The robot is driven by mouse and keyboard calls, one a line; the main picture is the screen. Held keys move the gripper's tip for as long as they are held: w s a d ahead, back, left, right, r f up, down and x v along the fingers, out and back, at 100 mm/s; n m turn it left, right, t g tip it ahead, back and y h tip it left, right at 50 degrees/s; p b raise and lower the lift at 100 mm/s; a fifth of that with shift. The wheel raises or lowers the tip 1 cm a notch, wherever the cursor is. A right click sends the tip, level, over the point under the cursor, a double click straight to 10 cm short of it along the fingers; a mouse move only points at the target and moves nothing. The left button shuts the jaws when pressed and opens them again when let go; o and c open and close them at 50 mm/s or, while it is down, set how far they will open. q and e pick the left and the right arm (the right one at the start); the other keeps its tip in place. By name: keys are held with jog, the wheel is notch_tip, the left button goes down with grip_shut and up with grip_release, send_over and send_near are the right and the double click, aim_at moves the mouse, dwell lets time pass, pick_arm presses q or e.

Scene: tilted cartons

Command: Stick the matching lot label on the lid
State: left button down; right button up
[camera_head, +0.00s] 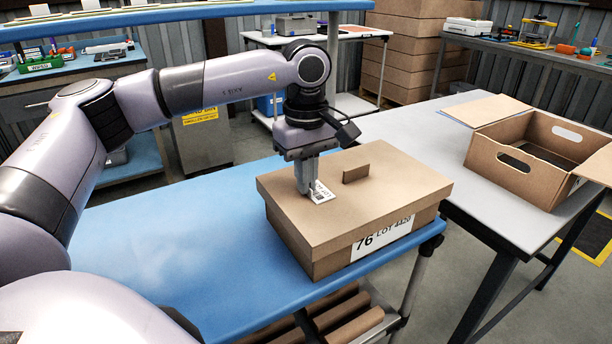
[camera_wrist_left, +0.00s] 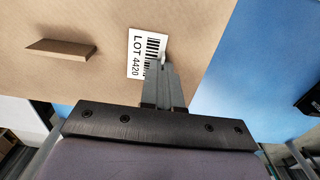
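A closed brown carton stands on the blue table; its lid (camera_head: 390,185) has a raised tan handle (camera_head: 356,173). A white label (camera_head: 381,238) on the carton's front side shows 76 and a lot number that looks like 4420. My left gripper (camera_head: 306,191) points down at the left part of the lid. Its fingers are together on the edge of a small white lot label (camera_head: 321,192). In the left wrist view the fingertips (camera_wrist_left: 163,62) overlap the edge of that label (camera_wrist_left: 140,55), which reads LOT 4420 beside a barcode. It is at the lid's surface; I cannot tell whether it touches.
The blue table (camera_head: 170,255) is clear left of the carton. A grey table (camera_head: 420,130) at right bears an open brown carton (camera_head: 513,165) with hand holes. A blue shelf (camera_head: 180,13) at the top holds several white labels. Stacked cartons (camera_head: 405,45) stand behind.

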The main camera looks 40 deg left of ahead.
pick_arm(q)
jog(key=shift+f, duration=0.1)
jog(key=c, duration=1.3)
grip_release()
notch_tip(320, 180, up, 7)
jog(key=shift+f+p, duration=0.1)
jog(key=shift+p, duration=0.2)
jog(key=shift+r, duration=0.3)
notch_tip(320, 180, up, 6)
jog(key=p, duration=0.5)
jog(key=shift+f+p, duration=0.15)
jog(key=shift+p, duration=0.2)
